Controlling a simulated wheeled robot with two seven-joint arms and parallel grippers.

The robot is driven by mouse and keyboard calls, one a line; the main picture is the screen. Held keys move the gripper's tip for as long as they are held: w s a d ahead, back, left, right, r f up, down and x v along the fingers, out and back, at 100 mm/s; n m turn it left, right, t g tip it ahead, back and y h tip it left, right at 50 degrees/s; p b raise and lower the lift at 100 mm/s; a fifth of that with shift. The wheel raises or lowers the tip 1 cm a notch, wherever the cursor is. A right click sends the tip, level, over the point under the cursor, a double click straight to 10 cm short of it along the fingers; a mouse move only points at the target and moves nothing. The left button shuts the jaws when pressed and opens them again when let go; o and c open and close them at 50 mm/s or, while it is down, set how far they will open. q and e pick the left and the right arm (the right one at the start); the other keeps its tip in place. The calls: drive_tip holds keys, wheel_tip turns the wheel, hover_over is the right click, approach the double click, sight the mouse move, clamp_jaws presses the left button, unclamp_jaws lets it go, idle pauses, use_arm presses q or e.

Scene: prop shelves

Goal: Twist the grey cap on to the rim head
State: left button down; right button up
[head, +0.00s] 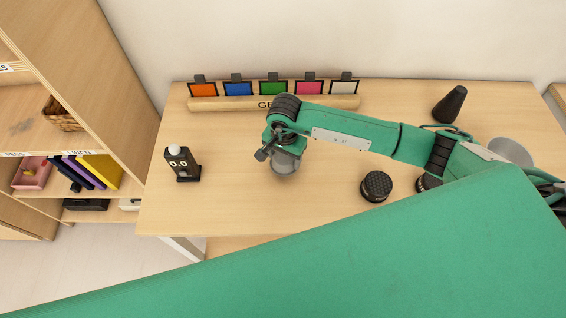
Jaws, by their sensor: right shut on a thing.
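My right gripper (272,152) is over the left-middle part of the table, at the end of the green arm that comes in from the right. It is shut on a round grey thing, which looks like the grey cap (285,167). The wrist covers part of it, and I cannot tell whether it touches anything below. I cannot make out the rim head for certain; a grey disc (510,151) shows partly behind my arm at the right. My left gripper is not in view.
A black knurled round piece (376,185) lies right of the gripper. A black cone (450,104) stands at the back right. A black device reading 0.0 (181,164) stands left. A wooden rack (225,104) with coloured cards lines the back. My green arm hides the front.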

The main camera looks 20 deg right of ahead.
sight(284, 156)
drive_tip(key=shift+r+p, duration=0.95)
drive_tip(key=shift+r, duration=1.3)
